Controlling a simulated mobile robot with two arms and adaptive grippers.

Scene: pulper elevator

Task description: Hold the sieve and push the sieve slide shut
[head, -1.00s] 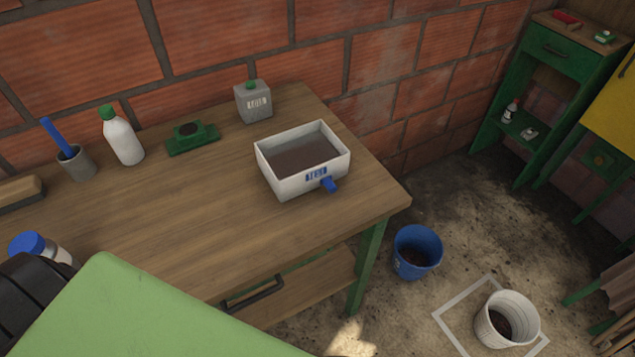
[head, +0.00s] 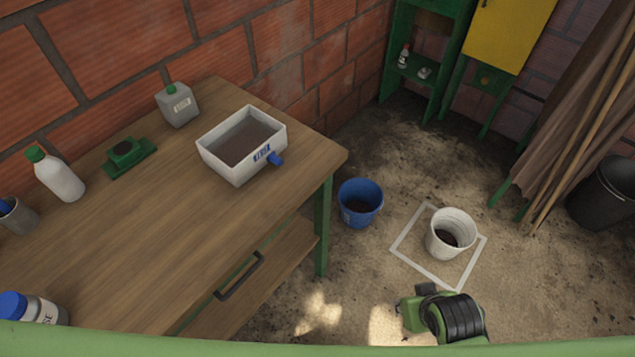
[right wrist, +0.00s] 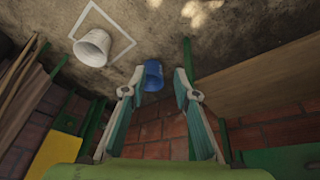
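A white rectangular box (head: 232,165) with a dark brown surface inside stands upright near the workbench's right end. A blue tab (head: 276,159) sticks out from its labelled front wall. The box may be the sieve and the tab its slide; whether the slide is open I cannot tell. My right gripper (right wrist: 155,84) is open and empty in the right wrist view, its two fingers spread apart, away from the box. Part of my right arm shows at the bottom of the head view, but its fingers do not. My left gripper is not in view.
The wooden workbench (head: 150,240) also holds a grey canister (head: 178,105), a green device (head: 128,157) and a white bottle (head: 58,176). A blue bucket (head: 360,203) and a white bucket (head: 450,234) stand on the floor. A drawer handle (head: 240,277) juts from the bench front.

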